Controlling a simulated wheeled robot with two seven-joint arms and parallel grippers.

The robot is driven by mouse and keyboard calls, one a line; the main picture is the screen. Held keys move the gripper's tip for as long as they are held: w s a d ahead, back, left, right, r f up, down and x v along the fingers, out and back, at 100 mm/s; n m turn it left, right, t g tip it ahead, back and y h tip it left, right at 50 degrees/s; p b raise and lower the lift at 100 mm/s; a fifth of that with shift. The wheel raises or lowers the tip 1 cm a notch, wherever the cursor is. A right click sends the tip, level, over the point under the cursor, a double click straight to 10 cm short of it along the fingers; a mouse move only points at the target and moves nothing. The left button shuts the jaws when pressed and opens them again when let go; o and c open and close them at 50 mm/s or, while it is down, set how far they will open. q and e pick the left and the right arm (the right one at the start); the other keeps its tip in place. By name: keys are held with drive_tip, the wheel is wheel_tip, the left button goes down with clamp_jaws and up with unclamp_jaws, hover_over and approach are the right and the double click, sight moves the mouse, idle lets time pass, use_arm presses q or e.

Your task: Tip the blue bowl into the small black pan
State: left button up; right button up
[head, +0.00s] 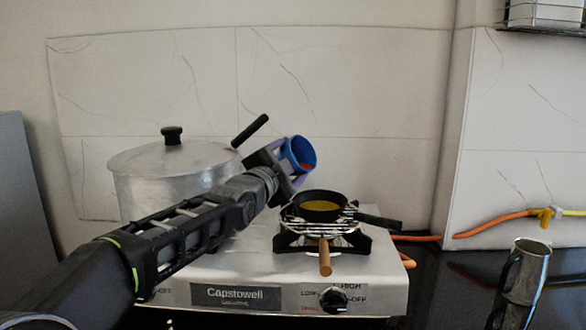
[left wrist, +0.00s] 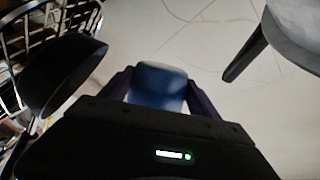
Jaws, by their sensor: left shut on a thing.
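The blue bowl (head: 301,153) is held in my left gripper (head: 290,164), tilted with its opening to the right, and something reddish shows inside it. It is above and slightly left of the small black pan (head: 319,213), apart from it. In the left wrist view the bowl (left wrist: 158,86) sits between the two fingers of the left gripper (left wrist: 158,92). The pan holds something yellow and rests on the burner grate, its handle pointing right. The pan also shows dark at the left of the wrist view (left wrist: 60,70). My right gripper is not in view.
A wooden handle (head: 325,258) sticks out in front of the burner. A metal mug (head: 527,270) stands at right on the dark counter.

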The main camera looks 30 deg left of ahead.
use_arm(q)
drive_tip(key=shift+d+m+b, duration=0.1)
drive_tip(key=shift+m+b, duration=0.3)
drive_tip(key=shift+m, duration=0.1)
drive_tip(key=shift+c, duration=0.2)
idle(0.4)
drive_tip(key=shift+m+b, duration=0.4)
drive_tip(key=shift+b, duration=0.05)
drive_tip(key=shift+d+r+m+t+b, duration=0.1)
drive_tip(key=shift+d+m+t+b, duration=0.05)
drive_tip(key=shift+m+t+b, duration=0.2)
idle(0.4)
drive_tip(key=shift+d+r+m+h+b, duration=0.2)
drive_tip(key=shift+m+h+b, duration=0.1)
drive_tip(key=shift+m, duration=0.55)
drive_tip(key=shift+d+r+m, duration=0.1)
drive_tip(key=shift+r+m, duration=0.05)
drive_tip(key=shift+m, duration=0.25)
drive_tip(key=shift+s, duration=0.1)
idle(0.5)
drive_tip(key=shift+d+r+m+t+b, duration=0.25)
drive_tip(key=shift+m+b, duration=0.1)
drive_tip(key=shift+m, duration=0.45)
